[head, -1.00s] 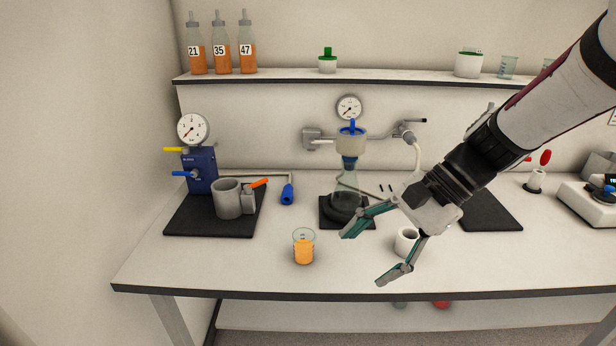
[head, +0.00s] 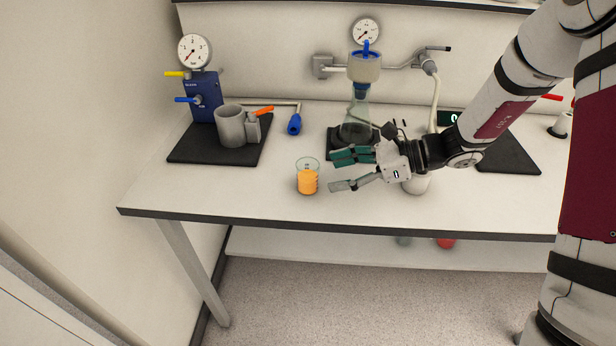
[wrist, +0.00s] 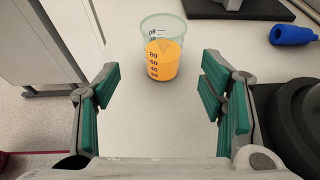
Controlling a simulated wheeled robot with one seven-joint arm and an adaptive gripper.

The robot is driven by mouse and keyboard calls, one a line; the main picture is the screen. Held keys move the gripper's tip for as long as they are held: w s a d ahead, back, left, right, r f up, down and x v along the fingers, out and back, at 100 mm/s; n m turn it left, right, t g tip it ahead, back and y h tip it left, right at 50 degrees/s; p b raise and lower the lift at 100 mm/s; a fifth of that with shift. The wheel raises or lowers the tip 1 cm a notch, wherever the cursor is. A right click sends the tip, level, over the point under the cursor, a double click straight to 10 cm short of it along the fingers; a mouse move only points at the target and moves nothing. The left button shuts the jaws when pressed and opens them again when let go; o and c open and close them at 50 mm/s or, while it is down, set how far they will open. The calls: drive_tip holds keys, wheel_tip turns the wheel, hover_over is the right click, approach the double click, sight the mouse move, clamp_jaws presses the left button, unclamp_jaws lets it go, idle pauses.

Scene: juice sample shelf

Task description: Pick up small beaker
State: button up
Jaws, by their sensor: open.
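The small beaker (head: 307,178) is clear glass with orange liquid in its lower part. It stands upright on the bench near the front edge, left of my gripper. My gripper (head: 339,171) is open and empty, its fingers pointing left toward the beaker. In the wrist view the beaker (wrist: 162,50) stands beyond the fingertips, roughly centred between the two green-padded fingers, with its graduation marks facing the camera. The gripper (wrist: 160,85) does not touch it there.
A glass flask (head: 356,120) on a dark base stands behind my gripper. A white cup (head: 417,184) is partly hidden behind it. Bench left of the beaker is clear.

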sight(307, 178)
drive_tip(key=x, duration=0.8)
drive_tip(key=shift+w+f, duration=0.1)
drive_tip(key=shift+w, duration=0.05)
drive_tip(key=c, duration=1.3)
